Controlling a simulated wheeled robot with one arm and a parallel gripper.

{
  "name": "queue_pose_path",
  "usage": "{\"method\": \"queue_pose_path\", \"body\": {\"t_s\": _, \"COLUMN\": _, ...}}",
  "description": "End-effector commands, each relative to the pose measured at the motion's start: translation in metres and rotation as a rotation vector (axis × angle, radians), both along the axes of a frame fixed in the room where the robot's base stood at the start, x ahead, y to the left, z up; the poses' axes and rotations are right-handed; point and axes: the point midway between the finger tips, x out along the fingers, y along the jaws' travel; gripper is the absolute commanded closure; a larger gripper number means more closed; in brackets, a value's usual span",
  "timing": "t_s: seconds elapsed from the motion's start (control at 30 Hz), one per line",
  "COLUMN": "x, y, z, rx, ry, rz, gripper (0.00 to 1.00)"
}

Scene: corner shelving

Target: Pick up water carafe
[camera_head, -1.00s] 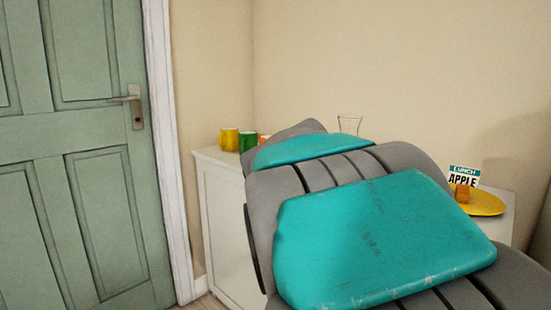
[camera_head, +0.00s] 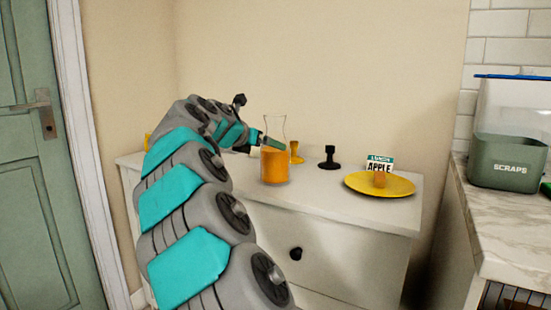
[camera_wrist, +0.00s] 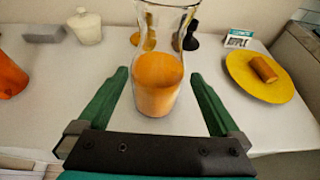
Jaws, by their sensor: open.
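The water carafe (camera_head: 275,160) is clear glass with a flared neck and orange contents. It stands upright on the white cabinet top. In the wrist view the carafe (camera_wrist: 157,80) is centred just ahead of my gripper (camera_wrist: 158,95), whose two green fingers are spread wide, one to each side of its lower part. The fingers look apart from the glass. In the head view my gripper (camera_head: 262,138) is at the carafe's left side, and its far parts are partly hidden.
A black chess-like piece (camera_head: 329,158) and a yellow one (camera_head: 297,153) stand behind the carafe. In the wrist view, a white lidded jar (camera_wrist: 86,27) and orange cup (camera_wrist: 10,77) are left.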

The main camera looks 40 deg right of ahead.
Motion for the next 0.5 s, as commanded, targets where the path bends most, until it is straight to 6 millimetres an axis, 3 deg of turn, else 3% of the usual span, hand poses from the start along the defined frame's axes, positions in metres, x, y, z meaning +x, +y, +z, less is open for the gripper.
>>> {"method": "queue_pose_path", "body": {"t_s": 0.5, "x": 0.019, "y": -0.049, "z": -0.021, "rx": 0.002, "ry": -0.002, "rz": -0.002, "gripper": 0.0}}
